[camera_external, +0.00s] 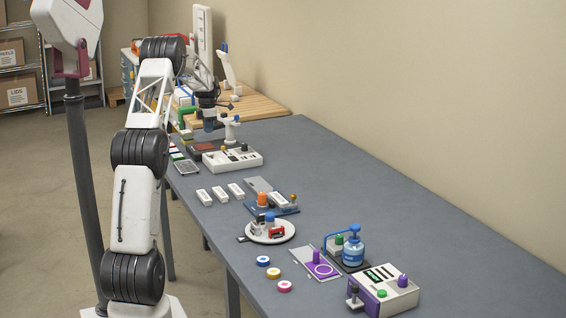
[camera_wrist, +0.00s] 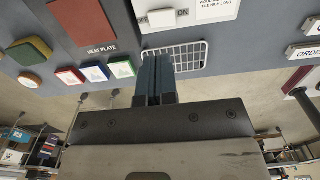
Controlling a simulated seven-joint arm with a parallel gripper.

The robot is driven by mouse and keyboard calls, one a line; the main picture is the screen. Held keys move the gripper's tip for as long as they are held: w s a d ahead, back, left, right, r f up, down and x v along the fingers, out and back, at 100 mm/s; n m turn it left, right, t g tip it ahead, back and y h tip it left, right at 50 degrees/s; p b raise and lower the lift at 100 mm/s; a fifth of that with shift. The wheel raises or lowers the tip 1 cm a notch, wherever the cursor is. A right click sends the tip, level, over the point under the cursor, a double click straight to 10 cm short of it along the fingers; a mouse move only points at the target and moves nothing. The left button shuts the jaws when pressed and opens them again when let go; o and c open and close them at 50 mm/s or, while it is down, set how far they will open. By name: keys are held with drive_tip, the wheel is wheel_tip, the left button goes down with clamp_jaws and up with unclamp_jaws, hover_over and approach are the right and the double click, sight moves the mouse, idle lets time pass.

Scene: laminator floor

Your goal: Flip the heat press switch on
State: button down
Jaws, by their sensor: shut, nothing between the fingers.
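In the wrist view, a small white block (camera_wrist: 162,18), which looks like the switch, sits beside a partly covered ON label (camera_wrist: 183,13). The dark red heat plate (camera_wrist: 84,20) lies to its left, marked HEAT PLATE. My gripper (camera_wrist: 155,62) is shut and empty, its dark fingertips just below the white block in the picture; I cannot tell whether they touch anything. In the external view, my gripper (camera_external: 210,126) hangs over the heat press area, near the brownish heat plate (camera_external: 204,147) and the white control box (camera_external: 233,159). The switch's setting is not clear.
A white-rimmed grid rack (camera_wrist: 188,56) lies right of my fingers. Red, blue and green-edged tiles (camera_wrist: 95,72) lie to the left. A white post (camera_external: 230,127) stands behind the control box. White blocks (camera_external: 220,193) lie nearer along the table.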

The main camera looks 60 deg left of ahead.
drive_tip(key=shift+a+r, duration=0.1)
drive_tip(key=shift+r, duration=2.45)
